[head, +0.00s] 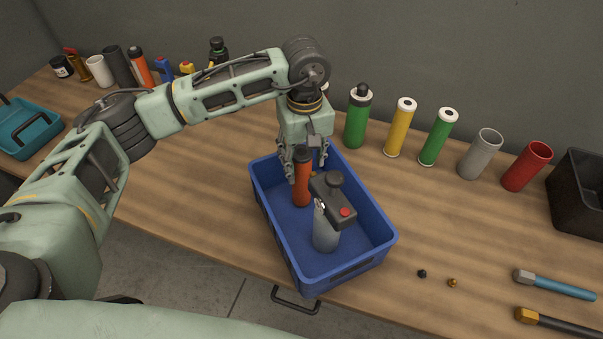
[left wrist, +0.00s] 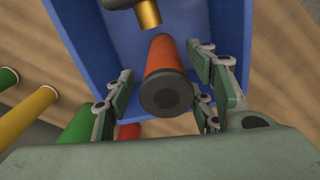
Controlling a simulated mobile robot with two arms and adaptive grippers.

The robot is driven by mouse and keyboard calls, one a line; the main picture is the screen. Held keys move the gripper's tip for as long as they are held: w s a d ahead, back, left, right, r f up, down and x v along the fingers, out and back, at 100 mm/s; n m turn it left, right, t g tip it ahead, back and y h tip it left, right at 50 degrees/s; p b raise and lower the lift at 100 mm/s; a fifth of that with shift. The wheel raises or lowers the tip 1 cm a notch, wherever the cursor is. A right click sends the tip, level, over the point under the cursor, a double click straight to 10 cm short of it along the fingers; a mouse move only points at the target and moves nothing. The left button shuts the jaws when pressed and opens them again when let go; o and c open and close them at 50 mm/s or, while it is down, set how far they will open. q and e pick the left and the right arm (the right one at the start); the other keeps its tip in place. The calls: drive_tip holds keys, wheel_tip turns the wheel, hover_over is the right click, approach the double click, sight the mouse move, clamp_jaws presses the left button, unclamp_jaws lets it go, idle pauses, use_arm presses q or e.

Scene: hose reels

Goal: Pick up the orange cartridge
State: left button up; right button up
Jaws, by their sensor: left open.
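The orange cartridge (head: 301,190), an orange cylinder with a dark top end, stands in the blue bin (head: 268,220) near its back left. In the left wrist view the cartridge (left wrist: 166,55) shows its dark round end towards the camera, with the bin's blue wall (left wrist: 210,20) around it. My left gripper (head: 303,163) is open over the bin, its fingers on both sides of the cartridge's top. In the left wrist view the gripper (left wrist: 163,88) has the cartridge between its spread fingers; I cannot tell if any finger touches it. My right gripper is not in view.
A grey bottle (head: 325,230) with a dark head and red button (head: 345,211) stands in the bin close to the cartridge. Green, yellow, grey and red cylinders line the back right. A black crate (head: 577,195) stands far right. Two tools lie front right.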

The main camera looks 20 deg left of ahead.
use_arm(q)
drive_tip(key=shift+f+p, duration=0.35)
drive_tip(key=shift+f, duration=1.15)
drive_tip(key=shift+c, duration=0.4)
drive_tip(key=c, duration=1.1)
